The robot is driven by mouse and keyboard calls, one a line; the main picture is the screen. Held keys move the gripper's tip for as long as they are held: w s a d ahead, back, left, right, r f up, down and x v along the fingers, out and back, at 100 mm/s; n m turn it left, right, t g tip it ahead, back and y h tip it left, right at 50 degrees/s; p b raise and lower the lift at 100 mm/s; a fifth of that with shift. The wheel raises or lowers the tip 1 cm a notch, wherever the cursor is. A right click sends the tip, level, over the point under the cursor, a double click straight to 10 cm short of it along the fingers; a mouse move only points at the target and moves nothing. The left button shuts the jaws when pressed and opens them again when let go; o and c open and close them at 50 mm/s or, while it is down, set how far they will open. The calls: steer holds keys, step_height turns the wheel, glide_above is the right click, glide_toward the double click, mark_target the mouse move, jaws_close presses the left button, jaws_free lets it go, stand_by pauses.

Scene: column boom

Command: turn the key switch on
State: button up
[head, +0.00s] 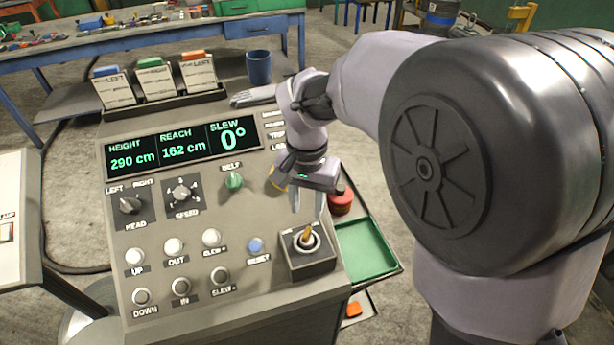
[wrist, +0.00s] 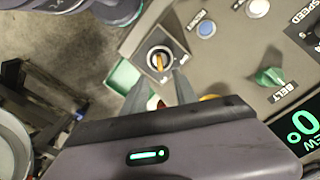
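The key switch (head: 307,240) is a dark square box at the panel's lower right corner, with a pale ring and an orange-tan key standing in it. It also shows in the wrist view (wrist: 159,59), where the key lies nearly upright in the picture. My gripper (head: 306,206) is above and just behind the switch, pointing down, with its fingers apart. In the wrist view my gripper's two fingers (wrist: 158,92) reach toward the switch with a gap between them and nothing held. The small labels on the switch box are too blurred to read.
A blue reset button (head: 256,245) is left of the switch, and a green belt knob (head: 233,181) is farther back. A red button (head: 341,200) is right of my gripper. A green tray (head: 366,248) hangs beside the panel. The display (head: 185,147) reads slew 0°.

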step_height(320, 180, up, 7)
steer(key=p, duration=0.2)
steer(key=shift+r, duration=0.15)
